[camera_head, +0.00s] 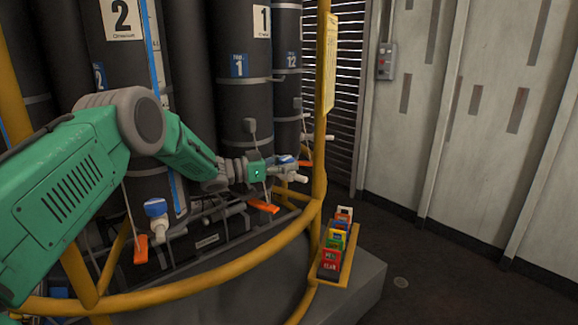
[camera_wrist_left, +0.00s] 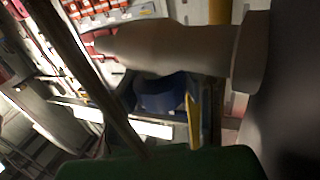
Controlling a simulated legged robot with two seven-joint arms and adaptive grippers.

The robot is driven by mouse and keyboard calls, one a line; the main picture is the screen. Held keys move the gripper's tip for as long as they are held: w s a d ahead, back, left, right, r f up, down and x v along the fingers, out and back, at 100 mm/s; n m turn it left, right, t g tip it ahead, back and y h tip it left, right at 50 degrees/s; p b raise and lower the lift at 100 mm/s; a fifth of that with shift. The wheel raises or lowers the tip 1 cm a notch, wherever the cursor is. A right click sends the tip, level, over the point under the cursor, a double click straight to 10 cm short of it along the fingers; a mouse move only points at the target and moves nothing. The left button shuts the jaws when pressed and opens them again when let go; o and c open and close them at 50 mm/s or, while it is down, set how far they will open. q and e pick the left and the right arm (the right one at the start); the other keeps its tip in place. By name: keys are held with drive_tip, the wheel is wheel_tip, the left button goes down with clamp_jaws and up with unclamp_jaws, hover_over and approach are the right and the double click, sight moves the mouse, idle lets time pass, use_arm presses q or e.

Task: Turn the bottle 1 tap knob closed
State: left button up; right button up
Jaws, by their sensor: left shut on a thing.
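Bottle 1 (camera_head: 243,104) is a dark cylinder with a blue "1" label and a white "1" plate, standing behind the yellow rail. Its tap has a blue and white knob (camera_head: 287,160) and a pale outlet at the lower right of the bottle. My left gripper (camera_head: 277,167) is at this knob, shut on it; the fingers partly hide the knob and the exact contact is small. In the left wrist view, a grey finger crosses the upper middle and a dark blue knob part (camera_wrist_left: 162,93) shows just below it. My right gripper is in neither view.
A curved yellow rail (camera_head: 200,285) and upright yellow post (camera_head: 320,110) stand close to the tap. Colored blocks sit in a yellow tray (camera_head: 345,272). Floor at right is clear.

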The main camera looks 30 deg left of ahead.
sight(286, 158)
use_arm(q)
drive_tip(key=shift+a+r, duration=0.1)
drive_tip(key=shift+r, duration=0.05)
drive_tip(key=o, duration=1.2)
drive_tip(key=shift+c, duration=0.2)
drive_tip(key=shift+o, duration=0.4)
drive_tip(key=shift+a, duration=0.1)
wheel_tip(286, 158, up, 10)
drive_tip(key=shift+a+f, duration=0.1)
drive_tip(key=shift+f, duration=0.1)
